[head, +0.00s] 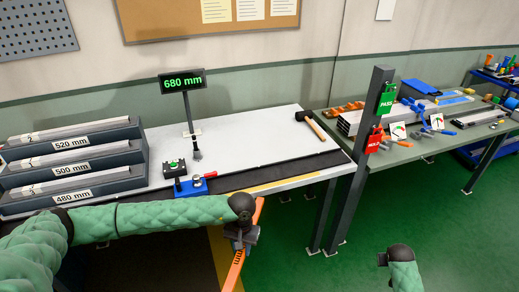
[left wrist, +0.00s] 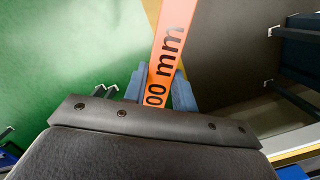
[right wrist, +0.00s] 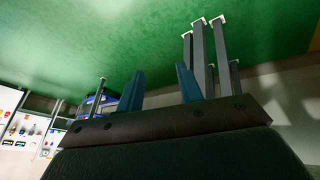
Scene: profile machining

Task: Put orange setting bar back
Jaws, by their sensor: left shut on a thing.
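The orange setting bar (head: 236,268) is held in my left gripper (head: 242,232), in front of the workbench and below its top. In the left wrist view the orange bar (left wrist: 166,50) passes between the blue fingers (left wrist: 158,90) and carries black lettering ending in "00 mm"; the rest of the lettering is hidden. The bar slants, with parts above and below the gripper in the head view. My right gripper (right wrist: 160,85) has its blue fingers apart with nothing between them. My right wrist (head: 400,262) shows low at the right in the head view, over the green floor.
The workbench (head: 255,140) bears a rack (head: 75,160) labelled 520, 500 and 480 mm, a blue clamp (head: 190,187), a hammer (head: 312,122) and a 680 mm display (head: 182,82). A dark post (head: 355,170) stands at its right end. A second table (head: 425,145) holds tools and parts.

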